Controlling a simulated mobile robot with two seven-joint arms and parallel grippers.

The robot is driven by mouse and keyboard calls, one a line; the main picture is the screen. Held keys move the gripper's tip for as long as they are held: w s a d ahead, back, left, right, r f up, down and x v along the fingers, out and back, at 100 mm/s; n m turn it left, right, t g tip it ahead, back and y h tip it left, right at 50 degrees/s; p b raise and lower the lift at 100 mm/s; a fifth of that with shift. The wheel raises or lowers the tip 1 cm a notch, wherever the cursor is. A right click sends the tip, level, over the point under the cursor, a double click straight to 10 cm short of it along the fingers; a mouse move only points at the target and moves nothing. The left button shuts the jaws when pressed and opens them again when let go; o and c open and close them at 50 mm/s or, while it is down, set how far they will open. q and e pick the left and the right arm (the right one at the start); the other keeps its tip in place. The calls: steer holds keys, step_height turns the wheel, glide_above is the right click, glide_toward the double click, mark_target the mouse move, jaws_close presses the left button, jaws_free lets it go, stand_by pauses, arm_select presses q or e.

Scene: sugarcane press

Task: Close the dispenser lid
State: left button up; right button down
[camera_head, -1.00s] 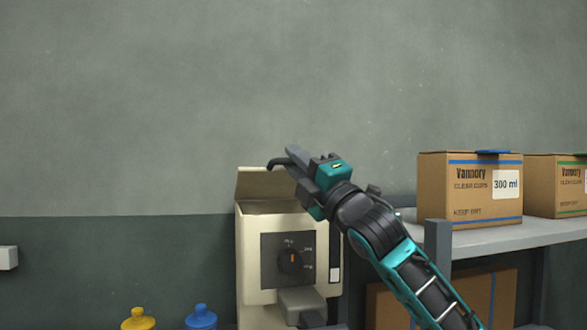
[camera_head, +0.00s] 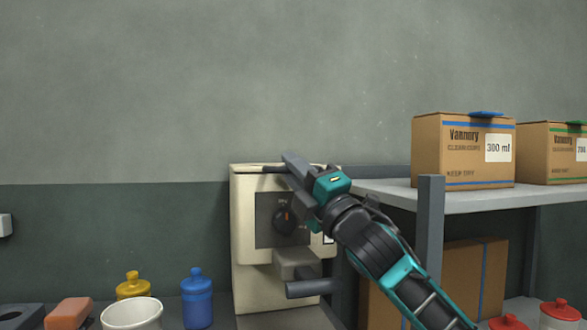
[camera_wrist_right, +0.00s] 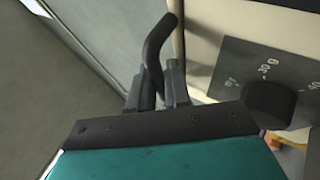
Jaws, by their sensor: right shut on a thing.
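The cream dispenser (camera_head: 250,235) stands against the wall, with a dark dial panel and black knob (camera_head: 284,221) on its front. Its lid (camera_head: 245,168) lies down flat along the top, and no raised panel shows; a small remaining gap cannot be ruled out. My right gripper (camera_head: 293,166) is at the top front edge of the dispenser. In the right wrist view its fingers (camera_wrist_right: 160,88) are shut on the curved black lid handle (camera_wrist_right: 154,45), beside the dispenser's front. My left gripper is out of view.
A grey shelf (camera_head: 390,193) with cardboard boxes (camera_head: 462,155) stands right of the dispenser, its post (camera_head: 430,240) close to my right arm. A blue bottle (camera_head: 197,300), a yellow bottle (camera_head: 133,286), a white bowl (camera_head: 131,314) and an orange block (camera_head: 69,312) are at lower left.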

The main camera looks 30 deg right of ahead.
steer(key=shift+w+a+f, duration=0.15)
steer(key=shift+w+f, duration=0.05)
steer(key=shift+f, duration=0.35)
steer(key=c, duration=1.4)
jaws_free()
arm_select(q)
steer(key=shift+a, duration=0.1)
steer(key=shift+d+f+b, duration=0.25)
steer(key=shift+b, duration=0.15)
arm_select(e)
steer(key=v, duration=0.5)
steer(key=r+v, duration=0.1)
steer(key=v, duration=0.1)
steer(key=shift+s+f, duration=0.15)
steer(key=shift+s, duration=0.4)
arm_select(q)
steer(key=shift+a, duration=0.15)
arm_select(e)
steer(key=shift+w, duration=0.15)
